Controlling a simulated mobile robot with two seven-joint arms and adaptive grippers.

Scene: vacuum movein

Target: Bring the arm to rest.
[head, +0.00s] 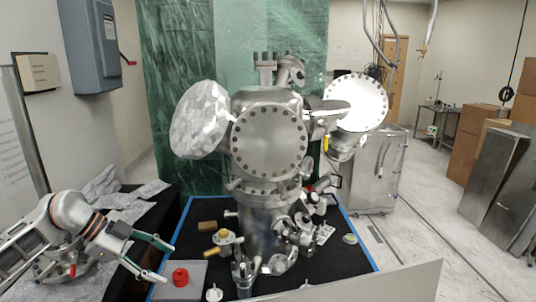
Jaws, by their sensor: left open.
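My left gripper (158,259) comes in from the left in the head view, low over the left edge of the table. Its two fingers are spread apart with nothing between them. A red knobbed part (180,277) sits on a grey pad (190,291) just right of the fingertips, apart from them. My right gripper is not in view.
A large metal vacuum chamber (268,142) stands on the black-topped, blue-edged table (345,250). A brass-coloured valve (223,238) and small fittings surround its base. A pale panel (400,284) crosses the front right. Foil-covered items (102,187) lie behind my left arm.

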